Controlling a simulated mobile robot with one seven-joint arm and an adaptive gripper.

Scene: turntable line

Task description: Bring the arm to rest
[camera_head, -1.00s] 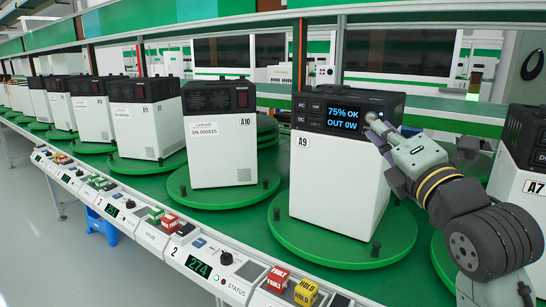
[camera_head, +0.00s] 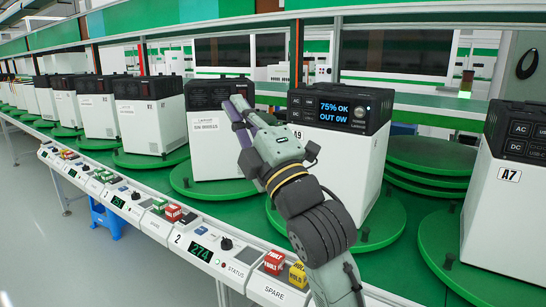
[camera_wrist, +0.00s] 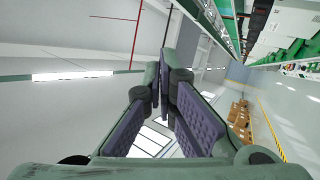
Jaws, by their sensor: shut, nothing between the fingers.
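My gripper (camera_head: 238,108) is in front of the line in the head view, between the white box unit A10 (camera_head: 208,150) and the white box unit A9 (camera_head: 345,160). It is shut and holds nothing. My arm covers the lower left part of A9. A9's black top shows a lit screen reading 75% OK and OUT 0W. In the wrist view my gripper (camera_wrist: 168,85) has its purple-padded fingers together at the tips, with walls and ceiling lights beyond.
White unit A7 (camera_head: 505,195) stands on a green turntable (camera_head: 470,255) at the right. Stacked green discs (camera_head: 430,160) lie behind. The control rail (camera_head: 200,250) with red and yellow blocks runs along the front. Open floor (camera_head: 60,250) lies at the left front.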

